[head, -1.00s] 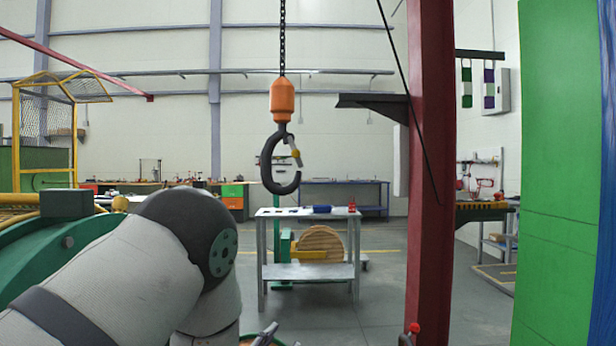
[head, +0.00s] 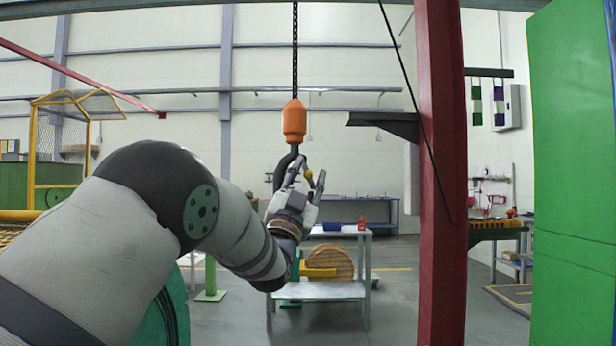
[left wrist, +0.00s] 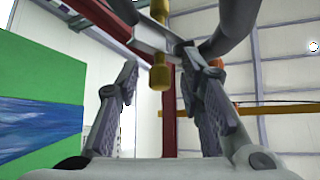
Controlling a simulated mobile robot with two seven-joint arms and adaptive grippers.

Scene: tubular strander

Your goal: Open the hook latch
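The dark hook (head: 279,178) hangs below an orange block (head: 294,121) on a chain. My left gripper (head: 309,170) is raised in front of the hook and covers much of it in the head view. In the left wrist view the grey latch bar (left wrist: 148,44) crosses near the dark hook (left wrist: 233,22). The latch's yellow knob (left wrist: 161,76) shows between the open fingers of my left gripper (left wrist: 158,72), near their tips. I cannot tell whether a finger touches it. My right gripper is not in view.
A red post (head: 441,180) stands right of the hook, with a dark bracket (head: 385,124) on it. A green panel (head: 570,180) is at the far right. A grey metal table (head: 318,291) stands behind my left arm. The air between hook and post is clear.

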